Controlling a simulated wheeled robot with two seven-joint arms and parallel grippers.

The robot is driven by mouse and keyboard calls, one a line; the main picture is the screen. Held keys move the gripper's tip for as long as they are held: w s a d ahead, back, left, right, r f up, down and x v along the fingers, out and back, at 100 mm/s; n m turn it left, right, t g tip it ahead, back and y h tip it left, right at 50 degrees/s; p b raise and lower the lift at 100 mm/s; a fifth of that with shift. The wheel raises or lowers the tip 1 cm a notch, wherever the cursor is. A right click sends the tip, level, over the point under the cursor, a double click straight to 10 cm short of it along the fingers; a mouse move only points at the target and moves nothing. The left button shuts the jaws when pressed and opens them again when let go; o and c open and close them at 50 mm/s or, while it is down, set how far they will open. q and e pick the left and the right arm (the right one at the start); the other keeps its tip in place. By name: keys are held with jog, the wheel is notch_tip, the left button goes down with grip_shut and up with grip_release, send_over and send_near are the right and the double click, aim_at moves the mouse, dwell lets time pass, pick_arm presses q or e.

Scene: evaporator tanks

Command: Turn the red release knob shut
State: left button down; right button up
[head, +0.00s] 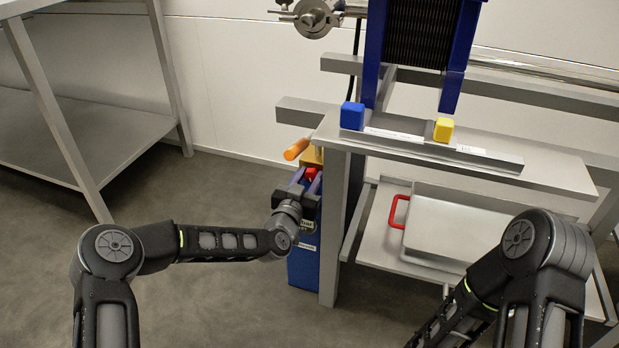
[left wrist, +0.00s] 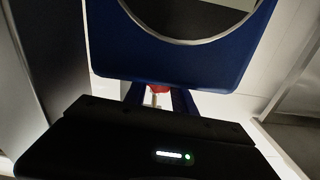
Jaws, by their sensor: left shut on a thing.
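The red release knob (head: 311,173) sits on top of the blue unit (head: 303,268) beside the bench leg. My left gripper (head: 304,181) reaches it from the front, with its fingers on either side of the knob, and is shut on it. In the left wrist view a bit of the red knob (left wrist: 159,88) shows between the fingers, below a blue panel with a round opening (left wrist: 190,60). Most of the knob is hidden there. My right arm shows at the lower right of the head view, but its gripper is out of frame.
An orange handle (head: 296,149) sticks out just behind the knob. A grey bench (head: 555,172) with a blue block (head: 352,116) and a yellow block (head: 443,130) stands to the right. A metal tray with a red handle (head: 397,211) lies on its lower shelf.

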pick_arm(q)
jog(key=n, duration=0.3)
jog(key=shift+n, duration=0.3)
jog(key=c, duration=1)
grip_release()
jog(key=shift+c, duration=0.2)
jog(key=shift+s, duration=0.1)
jog(key=shift+s+a+r+p, duration=0.1)
jog(key=shift+s+a+p, duration=0.1)
jog(key=shift+s+p, duration=0.1)
jog(key=p+v, duration=0.2)
jog(key=v, duration=0.5)
